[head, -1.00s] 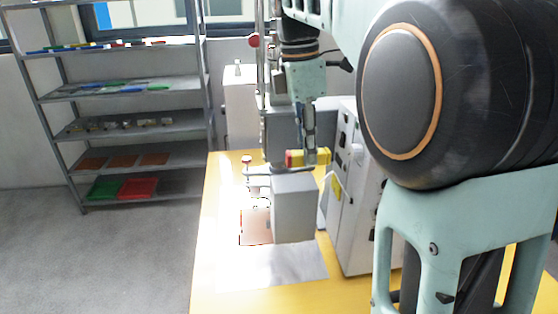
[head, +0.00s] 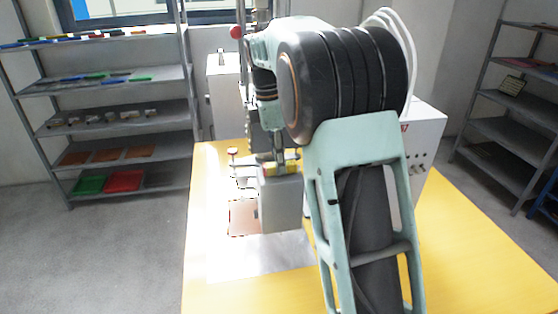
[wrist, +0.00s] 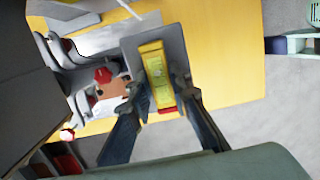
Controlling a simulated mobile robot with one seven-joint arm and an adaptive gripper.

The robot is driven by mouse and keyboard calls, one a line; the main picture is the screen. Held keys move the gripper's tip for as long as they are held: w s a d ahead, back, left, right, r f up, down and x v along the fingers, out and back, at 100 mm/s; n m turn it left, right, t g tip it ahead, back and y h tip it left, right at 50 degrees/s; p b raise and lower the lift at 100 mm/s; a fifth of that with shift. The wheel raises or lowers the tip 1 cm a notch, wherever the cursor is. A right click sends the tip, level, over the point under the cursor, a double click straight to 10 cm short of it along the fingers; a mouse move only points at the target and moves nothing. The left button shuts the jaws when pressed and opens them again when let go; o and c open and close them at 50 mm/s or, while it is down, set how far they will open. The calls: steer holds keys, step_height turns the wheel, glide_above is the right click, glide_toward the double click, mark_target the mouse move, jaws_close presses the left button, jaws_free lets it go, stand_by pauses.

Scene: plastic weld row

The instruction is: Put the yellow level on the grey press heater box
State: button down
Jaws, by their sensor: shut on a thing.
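The yellow level (head: 293,169), with a red end, is held in my gripper (head: 279,160) right at the top of the grey press heater box (head: 281,205). In the wrist view my gripper (wrist: 159,92) is shut with its fingers on either side of the level (wrist: 156,70). There the level lies over the grey top of the heater box (wrist: 176,45), with its red end nearer my gripper. I cannot tell whether it touches the box top. My fingers hide part of the level in the head view.
The press stands on a yellow table (head: 470,255), with a reddish-brown sheet (head: 243,218) beside the box. A white cabinet (head: 428,150) is behind my arm. Shelves with parts (head: 115,125) stand at the left and more shelving (head: 510,95) at the right.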

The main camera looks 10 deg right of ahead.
mark_target(273, 164)
steer(key=shift+f, duration=0.2)
steer(key=c, duration=1.8)
jaws_free()
steer(key=shift+o, duration=0.2)
steer(key=shift+r, duration=0.15)
step_height(273, 164, up, 12)
steer(key=a+p, duration=0.1)
steer(key=shift+a, duration=0.2)
